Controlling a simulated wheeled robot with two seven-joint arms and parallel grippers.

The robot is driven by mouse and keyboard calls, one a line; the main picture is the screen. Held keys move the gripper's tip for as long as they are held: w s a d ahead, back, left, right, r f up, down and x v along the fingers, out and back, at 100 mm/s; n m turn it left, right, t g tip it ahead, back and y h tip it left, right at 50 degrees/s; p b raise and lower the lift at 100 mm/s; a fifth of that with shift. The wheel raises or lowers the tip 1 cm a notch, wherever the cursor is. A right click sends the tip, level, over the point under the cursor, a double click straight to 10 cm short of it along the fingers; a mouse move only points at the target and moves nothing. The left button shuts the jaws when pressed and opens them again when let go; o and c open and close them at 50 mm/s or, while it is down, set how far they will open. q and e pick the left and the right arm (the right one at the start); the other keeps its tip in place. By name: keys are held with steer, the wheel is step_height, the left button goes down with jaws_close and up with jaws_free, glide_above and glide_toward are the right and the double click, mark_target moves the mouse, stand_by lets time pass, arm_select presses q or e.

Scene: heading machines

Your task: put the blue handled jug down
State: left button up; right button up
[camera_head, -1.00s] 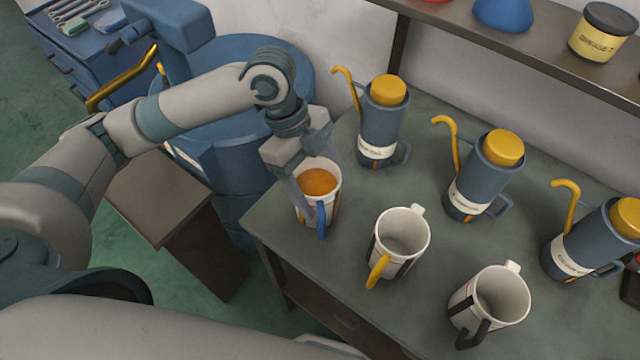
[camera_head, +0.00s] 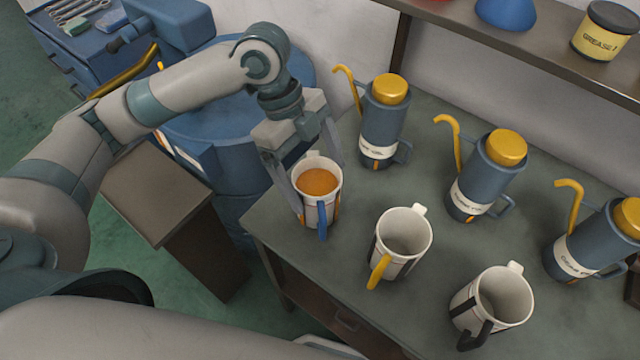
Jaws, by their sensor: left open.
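The blue handled jug (camera_head: 321,198) is white with a blue handle toward me and holds orange-brown liquid. It stands upright on the grey table (camera_head: 285,238) near its left corner. My left gripper (camera_head: 318,180) is open, pointing down, with one finger on the left of the jug and the other behind its right side. Whether the fingers touch the jug I cannot tell. My right gripper is not in view.
An empty jug with a yellow handle (camera_head: 403,239) and one with a black handle (camera_head: 491,304) stand to the right. Blue oil cans with yellow spouts (camera_head: 382,125) stand behind. A shelf (camera_head: 520,52) runs above the back. A blue drum (camera_head: 232,150) is at left.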

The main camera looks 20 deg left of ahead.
arm_select(q)
steer(key=b+v, duration=0.1)
steer(key=v, duration=0.8)
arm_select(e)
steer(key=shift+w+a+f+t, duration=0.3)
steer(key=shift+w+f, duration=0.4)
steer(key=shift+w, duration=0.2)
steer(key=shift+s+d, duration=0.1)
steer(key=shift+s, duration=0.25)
